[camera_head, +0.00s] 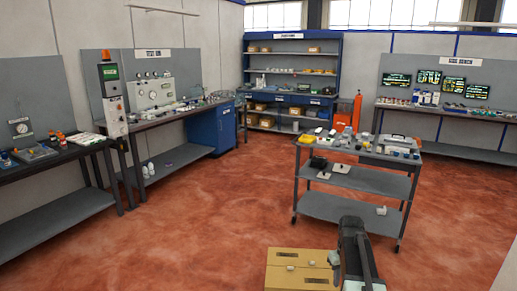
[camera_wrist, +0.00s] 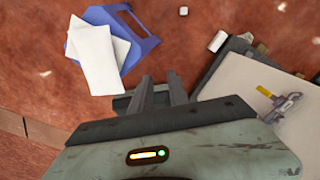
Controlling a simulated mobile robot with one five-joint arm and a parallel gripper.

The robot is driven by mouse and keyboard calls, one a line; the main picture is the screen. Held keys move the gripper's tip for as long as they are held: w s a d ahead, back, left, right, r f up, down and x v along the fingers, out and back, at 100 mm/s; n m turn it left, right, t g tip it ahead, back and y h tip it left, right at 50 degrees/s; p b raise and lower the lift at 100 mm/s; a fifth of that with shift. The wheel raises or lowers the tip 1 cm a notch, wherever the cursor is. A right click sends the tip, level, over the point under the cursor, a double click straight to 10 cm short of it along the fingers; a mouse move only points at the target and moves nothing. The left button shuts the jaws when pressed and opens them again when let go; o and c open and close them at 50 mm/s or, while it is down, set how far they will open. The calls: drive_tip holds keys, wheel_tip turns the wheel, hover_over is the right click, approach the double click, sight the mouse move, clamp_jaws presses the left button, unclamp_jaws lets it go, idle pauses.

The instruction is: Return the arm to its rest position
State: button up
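My arm (camera_head: 357,250) shows at the bottom of the head view, raised above the floor beside a tan box. In the wrist view my gripper (camera_wrist: 161,88) has its two grey fingers apart, with a gap between them. Nothing is held between the fingers. A dark grey part lies behind them, and I cannot tell what it is. The fingertips cannot be made out clearly in the head view.
The tan box (camera_head: 285,272) is left of my arm. A grey cart (camera_head: 350,213) with small items stands ahead. Benches line the walls; red floor (camera_head: 215,215) is open at left. The wrist view shows a blue tray (camera_wrist: 143,45) with white sheets (camera_wrist: 97,60) and a pale panel (camera_wrist: 235,85).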

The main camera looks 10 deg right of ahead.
drive_tip(key=s+a+r+n, duration=0.1)
drive_tip(key=s+a+n, duration=0.3)
drive_tip(key=a+n, duration=0.8)
drive_tip(key=s+a+n+p, duration=0.1)
drive_tip(key=s+a+n, duration=0.3)
drive_tip(key=a+n, duration=0.8)
drive_tip(key=n, duration=1.1)
drive_tip(key=shift+r+n, duration=0.3)
drive_tip(key=shift+r, duration=0.05)
drive_tip(key=shift+s, duration=0.1)
drive_tip(key=shift+c, duration=0.3)
clamp_jaws()
